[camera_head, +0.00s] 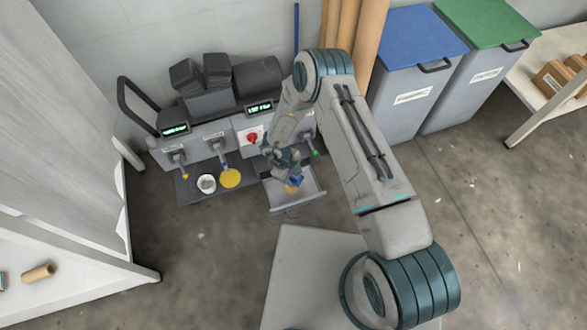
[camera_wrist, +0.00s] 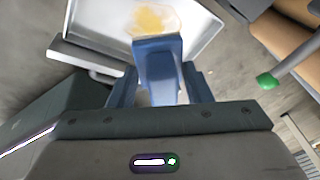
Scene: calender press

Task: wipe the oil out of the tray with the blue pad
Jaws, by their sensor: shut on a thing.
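The tray (camera_head: 312,194) is a pale, drawer-like pan pulled out from the front of the press. In the wrist view, the tray (camera_wrist: 88,22) fills the top with its white floor and rim. A yellow-orange oil patch (camera_wrist: 152,18) lies on its floor; it also shows in the head view (camera_head: 290,189). My gripper (camera_head: 288,170) is shut on the blue pad (camera_head: 297,181) and reaches down over the tray. In the wrist view, the pad (camera_wrist: 157,62) sits between the fingers, just short of the oil. I cannot tell whether the pad touches the floor.
The press (camera_head: 210,145) has green displays, a red knob (camera_head: 253,138) and several levers. A dark shelf left of the tray holds a white cup (camera_head: 206,184) and a yellow disc (camera_head: 230,178). Blue-lidded (camera_head: 415,40) and green-lidded (camera_head: 488,22) bins stand right. The floor in front is open.

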